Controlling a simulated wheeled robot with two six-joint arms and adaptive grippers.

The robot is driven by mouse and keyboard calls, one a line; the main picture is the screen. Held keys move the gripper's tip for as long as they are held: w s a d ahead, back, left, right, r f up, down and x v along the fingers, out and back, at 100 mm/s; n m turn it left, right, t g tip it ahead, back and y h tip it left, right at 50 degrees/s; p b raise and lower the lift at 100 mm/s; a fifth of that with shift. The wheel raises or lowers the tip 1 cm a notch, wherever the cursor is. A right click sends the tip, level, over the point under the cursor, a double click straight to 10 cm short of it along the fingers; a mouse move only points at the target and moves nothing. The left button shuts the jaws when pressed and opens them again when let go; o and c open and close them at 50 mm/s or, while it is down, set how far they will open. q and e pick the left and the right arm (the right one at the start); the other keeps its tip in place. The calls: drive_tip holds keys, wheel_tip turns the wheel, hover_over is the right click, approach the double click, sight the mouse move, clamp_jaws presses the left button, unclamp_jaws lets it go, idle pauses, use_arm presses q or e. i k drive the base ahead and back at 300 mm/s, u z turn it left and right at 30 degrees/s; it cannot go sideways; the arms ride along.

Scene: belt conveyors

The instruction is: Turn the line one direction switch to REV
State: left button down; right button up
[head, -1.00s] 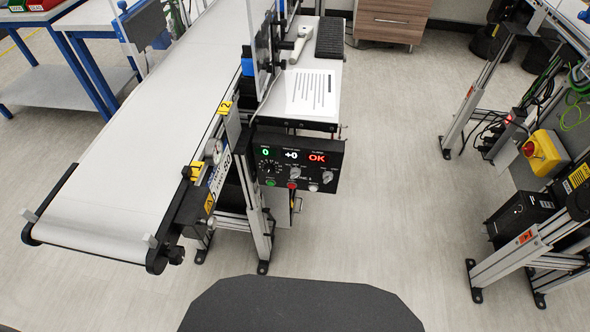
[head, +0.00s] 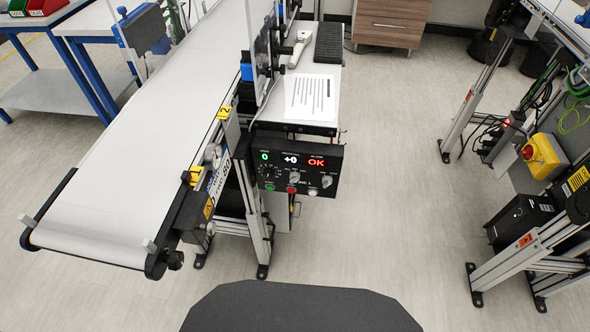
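The line control panel (head: 297,168) is a black box at the side of the left conveyor, below a small shelf. It shows a green 0, a white +0 and a red OK on top. Below them are a dial at left, silver selector knobs (head: 293,177) at the middle and right (head: 326,181), a green button (head: 270,187) and a red button (head: 291,190). The labels are too small to read, so I cannot tell which knob is the direction switch or how it is set. Neither gripper is in view.
The white belt conveyor (head: 130,170) runs from lower left to top. A shelf (head: 312,95) holds a printed sheet and a handheld tool. At right stand metal frames with a yellow box and red emergency stop (head: 544,156). The grey floor (head: 400,190) between is clear.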

sight(294, 177)
drive_tip(key=k, duration=1.05)
drive_tip(key=z, duration=1.1)
drive_tip(key=i, duration=0.75)
drive_tip(key=u, duration=0.35)
